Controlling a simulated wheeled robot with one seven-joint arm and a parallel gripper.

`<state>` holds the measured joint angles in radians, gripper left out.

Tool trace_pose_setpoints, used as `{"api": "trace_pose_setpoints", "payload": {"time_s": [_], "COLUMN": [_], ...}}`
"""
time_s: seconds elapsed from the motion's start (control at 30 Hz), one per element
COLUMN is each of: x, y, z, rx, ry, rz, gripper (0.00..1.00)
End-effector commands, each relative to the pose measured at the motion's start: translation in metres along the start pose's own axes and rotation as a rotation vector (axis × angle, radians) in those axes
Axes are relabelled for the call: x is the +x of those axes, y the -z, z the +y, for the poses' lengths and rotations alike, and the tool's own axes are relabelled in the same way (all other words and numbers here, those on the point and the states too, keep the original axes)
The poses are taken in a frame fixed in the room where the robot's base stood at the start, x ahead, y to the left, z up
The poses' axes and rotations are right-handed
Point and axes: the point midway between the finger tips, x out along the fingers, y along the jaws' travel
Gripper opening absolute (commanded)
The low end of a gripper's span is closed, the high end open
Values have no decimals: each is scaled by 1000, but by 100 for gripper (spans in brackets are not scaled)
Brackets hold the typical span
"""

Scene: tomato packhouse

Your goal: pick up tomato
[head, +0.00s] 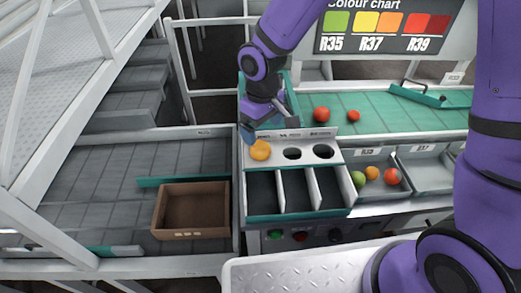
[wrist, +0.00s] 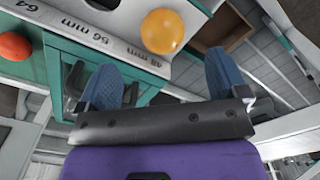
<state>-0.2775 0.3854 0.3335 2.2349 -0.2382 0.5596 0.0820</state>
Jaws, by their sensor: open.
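An orange tomato (head: 260,150) sits at the left end of the white sizing plate (head: 328,143), where a hole would line up with the others. In the wrist view the orange tomato (wrist: 164,31) lies beyond the fingertips, between their lines. My gripper (head: 262,127) is just above and behind it. In the wrist view my gripper (wrist: 165,72) has its two blue fingers wide apart with nothing between them. I cannot tell from the head view whether a finger touches the tomato. Two red tomatoes, one larger (head: 321,114) and one smaller (head: 353,116), lie on the green belt.
Three empty dark compartments (head: 295,167) open in front of the plate. A grey bin (head: 376,191) to the right holds a green, an orange and a red tomato; the bin beside it (head: 425,172) looks empty. An empty cardboard box (head: 193,234) stands on the grey conveyor at left.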

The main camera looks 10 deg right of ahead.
Motion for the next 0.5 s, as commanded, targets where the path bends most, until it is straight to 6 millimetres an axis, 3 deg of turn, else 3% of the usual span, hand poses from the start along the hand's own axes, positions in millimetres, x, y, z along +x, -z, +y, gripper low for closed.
{"api": "trace_pose_setpoints", "payload": {"time_s": [0.3, 0.5], "x": [-23, -28], "y": [4, 6], "z": [4, 5], "rx": [282, 363], "ry": [10, 23], "rz": [3, 9], "gripper": [92, 92]}}
